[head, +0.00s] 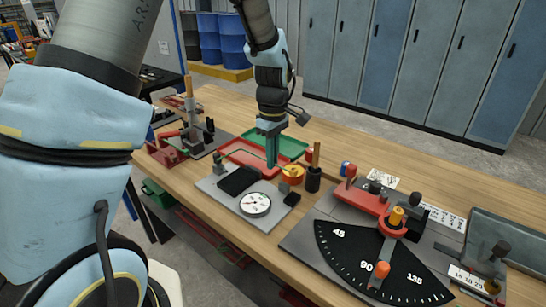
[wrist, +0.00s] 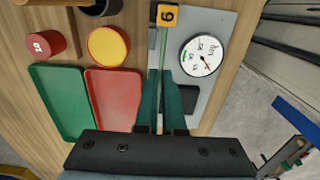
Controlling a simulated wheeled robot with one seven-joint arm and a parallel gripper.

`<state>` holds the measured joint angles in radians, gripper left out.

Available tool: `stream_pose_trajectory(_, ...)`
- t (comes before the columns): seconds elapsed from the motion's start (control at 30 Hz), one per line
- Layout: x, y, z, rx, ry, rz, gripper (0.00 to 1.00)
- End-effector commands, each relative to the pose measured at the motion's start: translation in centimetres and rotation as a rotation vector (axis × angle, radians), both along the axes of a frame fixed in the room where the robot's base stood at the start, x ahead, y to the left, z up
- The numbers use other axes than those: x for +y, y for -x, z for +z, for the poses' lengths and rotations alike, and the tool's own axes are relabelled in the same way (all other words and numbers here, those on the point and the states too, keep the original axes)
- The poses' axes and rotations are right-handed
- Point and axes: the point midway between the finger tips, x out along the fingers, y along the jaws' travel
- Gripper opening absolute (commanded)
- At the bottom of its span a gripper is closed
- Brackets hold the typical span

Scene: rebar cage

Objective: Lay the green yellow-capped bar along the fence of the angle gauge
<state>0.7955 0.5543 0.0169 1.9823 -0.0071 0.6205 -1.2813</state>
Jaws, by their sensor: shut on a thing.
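My gripper (head: 271,165) points down above the middle of the bench, with its teal fingers shut. The wrist view shows the fingers (wrist: 164,100) closed on a thin green bar (wrist: 163,48). A yellow cap (wrist: 168,16) with a dark number sits at the bar's far end, at the top of that view. In the head view the angle gauge is on the right, with a black scale (head: 365,262) marked 45, 90 and 135. A red bar with knobs (head: 360,197) lies behind the scale. My gripper is left of the gauge.
A grey plate (head: 222,196) with a round white dial (head: 256,204) lies below my gripper. Green (wrist: 58,100) and red (wrist: 113,98) trays lie beside it. A yellow-topped round container (wrist: 108,46) and a dark cup (head: 313,179) stand nearby. A grey bin (head: 498,232) is far right.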

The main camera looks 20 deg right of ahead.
Motion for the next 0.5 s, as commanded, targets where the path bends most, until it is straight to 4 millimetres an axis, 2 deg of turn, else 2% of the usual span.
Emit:
stream_pose_trajectory(0.3, 0.0, 0.0, 0.2, 0.007, -0.014, 0.000, 0.00)
stream_pose_trajectory(0.5, 0.0, 0.0, -1.7, 0.008, -0.015, 0.000, 0.00)
